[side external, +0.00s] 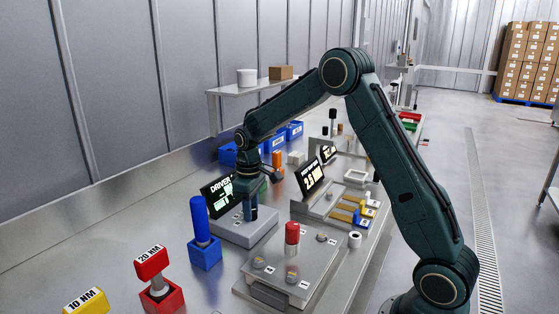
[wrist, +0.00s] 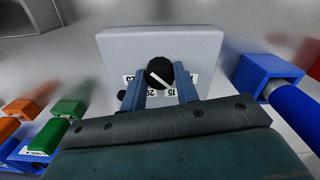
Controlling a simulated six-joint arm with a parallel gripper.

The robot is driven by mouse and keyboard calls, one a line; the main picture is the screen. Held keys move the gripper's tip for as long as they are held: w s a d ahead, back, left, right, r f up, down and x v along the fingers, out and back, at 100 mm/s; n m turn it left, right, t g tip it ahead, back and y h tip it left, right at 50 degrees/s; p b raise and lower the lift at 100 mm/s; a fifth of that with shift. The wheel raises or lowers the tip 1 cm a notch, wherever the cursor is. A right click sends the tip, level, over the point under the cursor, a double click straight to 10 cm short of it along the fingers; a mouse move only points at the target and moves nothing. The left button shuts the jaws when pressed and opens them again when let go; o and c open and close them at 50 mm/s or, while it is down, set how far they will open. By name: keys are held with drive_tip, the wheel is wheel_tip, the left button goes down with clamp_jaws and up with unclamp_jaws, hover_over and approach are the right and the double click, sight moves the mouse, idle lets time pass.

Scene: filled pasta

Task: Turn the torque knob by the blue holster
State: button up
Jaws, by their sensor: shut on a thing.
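The torque knob (wrist: 157,66) is black with a white pointer line. It sits on a pale grey box (wrist: 205,42) with number labels such as 20 and 15 in the wrist view. My gripper (wrist: 160,82) is shut on the knob, one finger on each side. In the side view my gripper (side external: 250,208) reaches down onto the box (side external: 232,232), and the knob is hidden. The blue holster (side external: 205,254) with an upright blue tool (side external: 200,222) stands in front of the box; the holster shows at right in the wrist view (wrist: 262,72).
A dark display (side external: 216,194) stands behind the box. Red (side external: 160,299) and yellow (side external: 88,302) holsters or tools stand at front left. A grey fixture with a red-topped post (side external: 292,234) stands right of the box. Blue bins (side external: 272,142) are behind.

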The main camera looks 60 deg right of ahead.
drive_tip(key=shift+m, duration=2.3)
drive_tip(key=shift+r, duration=0.1)
drive_tip(key=o, duration=1)
wheel_tip(320, 180, up, 14)
drive_tip(key=shift+f, duration=0.1)
